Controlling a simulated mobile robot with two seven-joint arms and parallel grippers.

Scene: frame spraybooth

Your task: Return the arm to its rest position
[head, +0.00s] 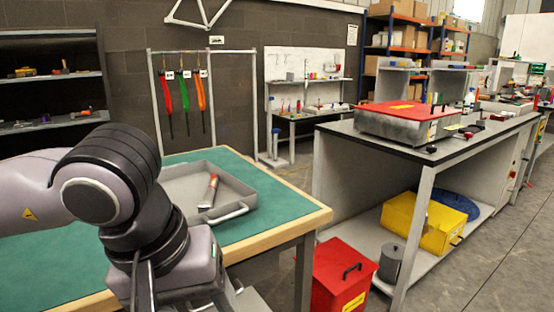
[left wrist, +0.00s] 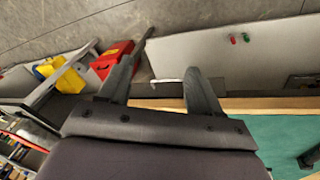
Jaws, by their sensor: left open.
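My left arm (head: 120,200) comes in from the left of the head view and is bent over the green-topped table (head: 285,200). Its gripper is hidden from the head view. In the left wrist view the left gripper (left wrist: 160,66) has its two fingers spread apart, with nothing seen between them. The table's wooden edge and green top (left wrist: 285,140) lie at the lower right of that view. My right arm and gripper are in neither view.
A grey metal tray (head: 238,185) with a red-and-pale cylindrical item (head: 209,192) in it sits on the table beside my arm. A red box (head: 342,275) stands on the floor to the right. A black-topped workbench (head: 420,145) stands beyond, with a yellow box (head: 422,222) on its lower shelf.

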